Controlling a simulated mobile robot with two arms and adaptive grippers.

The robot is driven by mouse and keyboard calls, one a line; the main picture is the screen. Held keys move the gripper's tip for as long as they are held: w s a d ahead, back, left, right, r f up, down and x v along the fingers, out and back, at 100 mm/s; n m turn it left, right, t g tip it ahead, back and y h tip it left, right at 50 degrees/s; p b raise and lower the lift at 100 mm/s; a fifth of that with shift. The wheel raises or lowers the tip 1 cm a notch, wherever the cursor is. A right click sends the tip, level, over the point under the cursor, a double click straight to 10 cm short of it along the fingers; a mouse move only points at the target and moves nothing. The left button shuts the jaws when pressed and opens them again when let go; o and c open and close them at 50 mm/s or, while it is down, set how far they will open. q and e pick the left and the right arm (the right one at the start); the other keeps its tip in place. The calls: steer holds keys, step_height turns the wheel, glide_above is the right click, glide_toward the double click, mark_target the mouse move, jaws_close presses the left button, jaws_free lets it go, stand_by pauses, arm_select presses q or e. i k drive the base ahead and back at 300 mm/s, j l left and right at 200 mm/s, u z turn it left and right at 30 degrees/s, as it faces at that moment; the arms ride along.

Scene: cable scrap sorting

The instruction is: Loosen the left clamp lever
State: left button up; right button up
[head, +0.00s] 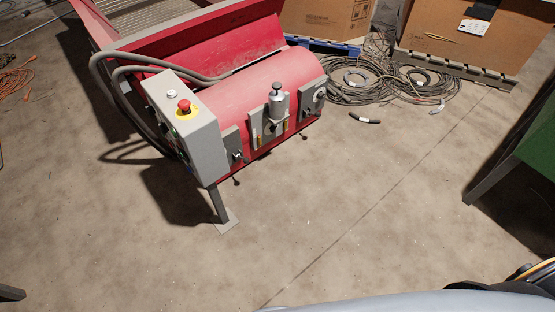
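A red cable machine (245,97) with a rounded front cover stands on the floor at the upper left of the head view. On its front, a grey plate (231,140) at the left carries a small dark lever or knob (238,156), which looks like the left clamp lever. Its exact angle is too small to tell. A similar grey plate (312,98) sits at the right end, with a metal cylinder fitting (278,102) between them. Short dark rods with ball ends show below the cover. Neither of my grippers is in view.
A grey control box (190,125) with a red emergency button (184,106) adjoins the machine's left side. Coiled cables (345,85) and cardboard boxes (455,35) lie behind right. A green table (535,150) stands at the right edge. The floor in front is clear.

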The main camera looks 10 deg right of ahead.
mark_target(245, 161)
steer(key=i+j+z, duration=0.45)
steer(key=i, duration=0.25)
steer(key=i+j+z, duration=0.45)
steer(key=i+j, duration=0.15)
steer(key=j, duration=0.2)
